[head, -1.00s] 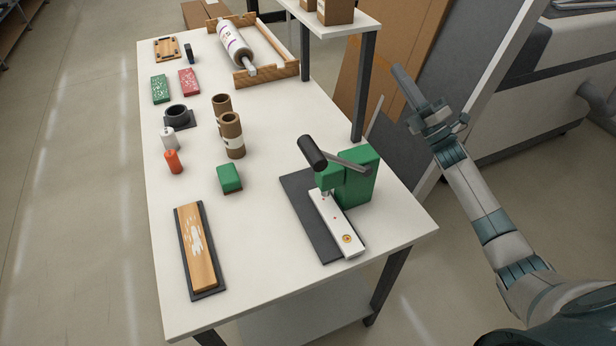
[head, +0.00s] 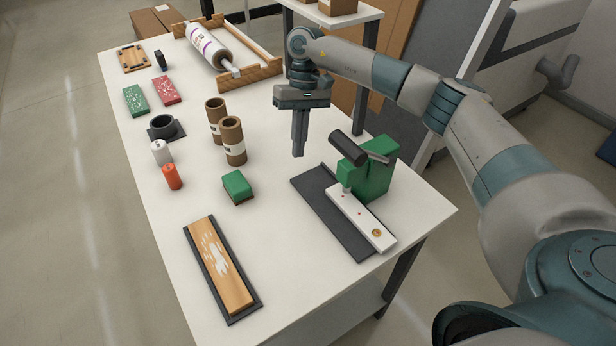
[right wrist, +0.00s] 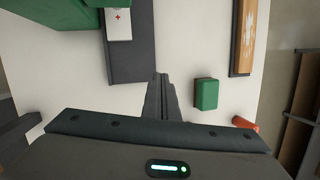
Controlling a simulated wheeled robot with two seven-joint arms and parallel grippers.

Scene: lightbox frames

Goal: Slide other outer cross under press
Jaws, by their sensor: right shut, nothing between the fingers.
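In the right wrist view the strip (right wrist: 118,28) shows one red cross. My right gripper (head: 299,152) is shut and empty, pointing down above the table, left of and behind the press. It also shows in the wrist view (right wrist: 160,80), clear of the strip. My left gripper is out of view.
A green block (head: 238,186) and cardboard tubes (head: 232,140) stand left of the press. A wooden board on a dark base (head: 222,265) lies at the front left. A roll in a wooden stand (head: 212,45) is at the back. The table between board and mat is clear.

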